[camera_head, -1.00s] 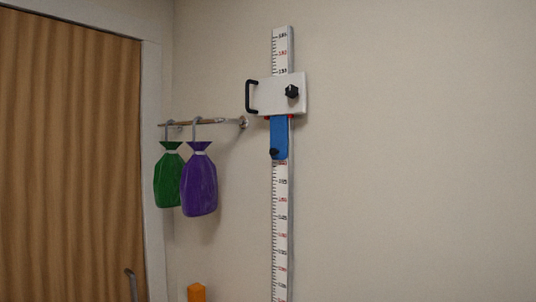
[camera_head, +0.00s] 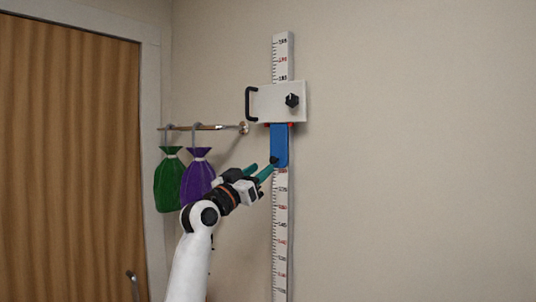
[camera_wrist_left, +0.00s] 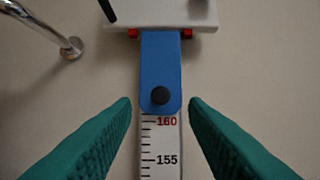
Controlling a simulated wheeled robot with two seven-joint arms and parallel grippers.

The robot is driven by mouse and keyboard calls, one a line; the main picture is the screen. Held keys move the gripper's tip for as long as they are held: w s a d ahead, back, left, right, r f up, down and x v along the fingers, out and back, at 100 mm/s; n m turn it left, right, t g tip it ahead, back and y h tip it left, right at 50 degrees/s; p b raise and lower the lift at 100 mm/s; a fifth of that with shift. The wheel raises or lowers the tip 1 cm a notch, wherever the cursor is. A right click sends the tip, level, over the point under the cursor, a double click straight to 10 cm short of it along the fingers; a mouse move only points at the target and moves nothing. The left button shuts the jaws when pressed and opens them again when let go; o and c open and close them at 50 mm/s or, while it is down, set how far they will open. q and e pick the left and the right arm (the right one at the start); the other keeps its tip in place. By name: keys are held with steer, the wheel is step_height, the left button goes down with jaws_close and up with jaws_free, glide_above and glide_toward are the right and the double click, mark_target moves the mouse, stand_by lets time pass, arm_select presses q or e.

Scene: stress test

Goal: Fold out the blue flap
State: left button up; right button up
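The blue flap (camera_head: 279,146) hangs flat down along the white ruler (camera_head: 281,220), below the white slider block (camera_head: 276,101). A black knob (camera_wrist_left: 160,96) sits near the flap's lower end, and red hinge parts flank its top. My left gripper (camera_head: 262,171) is just left of the flap's lower end in the head view. In the left wrist view its two green fingers (camera_wrist_left: 160,112) are spread apart, one on each side of the flap's lower end, with nothing between them held. My right gripper is not in view.
A green bag (camera_head: 169,182) and a purple bag (camera_head: 197,172) hang from a wall rail (camera_head: 205,127) left of the ruler, close to my left arm. A wooden door (camera_head: 70,160) is at far left. The wall right of the ruler is bare.

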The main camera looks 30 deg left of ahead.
mark_target(272, 160)
arm_select(q)
steer(key=p+x, duration=0.1)
steer(key=x, duration=0.2)
steer(key=shift+w+r+p, duration=0.3)
steer(key=shift+w, duration=0.45)
steer(key=shift+d, duration=0.1)
steer(key=shift+c, duration=0.2)
steer(key=shift+s, duration=0.1)
jaws_close()
